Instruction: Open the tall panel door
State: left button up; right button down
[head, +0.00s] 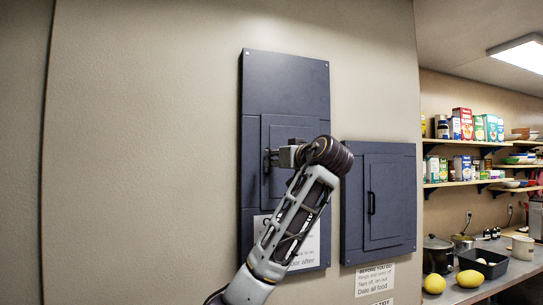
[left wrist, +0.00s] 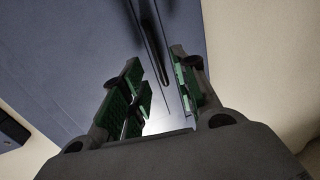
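The tall panel (head: 285,80) is a dark blue-grey plate on the beige wall, with a smaller inset door (head: 254,185) that looks closed. My left arm covers much of the door's middle and right side. My left gripper (head: 272,158) is at the door's front, near its left part. In the left wrist view my left gripper (left wrist: 158,95) has its two green-padded fingers apart. A dark bar handle (left wrist: 150,45) shows beyond and between the fingertips; I cannot tell whether they touch it. My right gripper is out of view.
A shorter panel (head: 390,158) with its own handle (head: 371,203) is close on the right. Paper notices (head: 375,280) are on the wall. Further right are stocked shelves (head: 470,183) and a counter with a pot (head: 437,254) and yellow fruit.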

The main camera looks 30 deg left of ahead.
pick_arm(q)
jog(key=shift+p+x, duration=0.4)
jog(key=shift+x, duration=1.1)
grip_shut()
